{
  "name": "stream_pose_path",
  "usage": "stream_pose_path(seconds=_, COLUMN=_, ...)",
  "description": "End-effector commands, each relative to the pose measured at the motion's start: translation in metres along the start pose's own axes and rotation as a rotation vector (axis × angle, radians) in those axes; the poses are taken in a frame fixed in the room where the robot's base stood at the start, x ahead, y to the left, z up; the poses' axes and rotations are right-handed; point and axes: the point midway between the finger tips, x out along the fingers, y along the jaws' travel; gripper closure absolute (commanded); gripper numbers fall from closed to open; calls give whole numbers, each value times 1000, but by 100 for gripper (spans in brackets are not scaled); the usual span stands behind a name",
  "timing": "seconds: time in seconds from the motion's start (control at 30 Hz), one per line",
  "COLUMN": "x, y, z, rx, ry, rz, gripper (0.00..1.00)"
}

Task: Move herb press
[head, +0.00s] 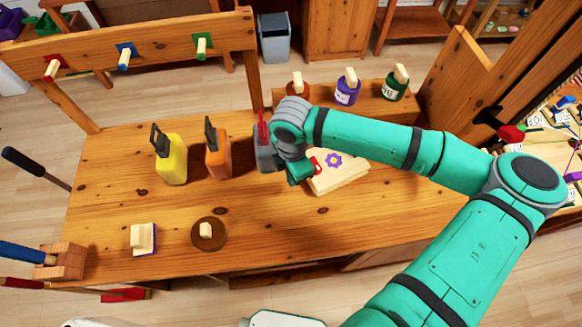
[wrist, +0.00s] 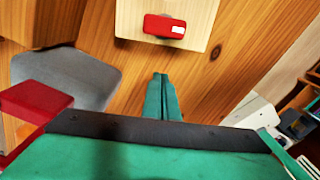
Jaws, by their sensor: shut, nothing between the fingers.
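The pale wooden press (head: 343,181), with a purple flower on its top, lies flat on the workbench; I take it to be the herb press. In the wrist view its board (wrist: 130,18) shows at the top, cut off by the frame edge, with a red block (wrist: 165,27) with a white patch on it. My gripper (wrist: 162,80) is shut and empty, its fingertips pointing toward the board's near edge. In the head view my gripper (head: 302,172) is at the press's left end, and my wrist hides part of that area. I cannot tell whether they touch.
A grey bottle with a red top (head: 265,150) stands close left of my wrist. Orange (head: 217,150) and yellow (head: 171,160) bottles stand farther left. Several lidded jars (head: 347,90) line the back shelf. A brush (head: 143,237) and a round brown piece (head: 209,235) lie in front.

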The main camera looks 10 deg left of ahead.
Motion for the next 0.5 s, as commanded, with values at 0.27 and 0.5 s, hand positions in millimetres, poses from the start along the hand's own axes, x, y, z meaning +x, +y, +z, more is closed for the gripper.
stream_pose_path(seconds=0.27, x=21, y=3, z=21, rx=-3, ry=-3, rz=1, gripper=100)
stream_pose_path(seconds=0.5, x=21, y=3, z=35, rx=-7, ry=0, rz=1, gripper=100)
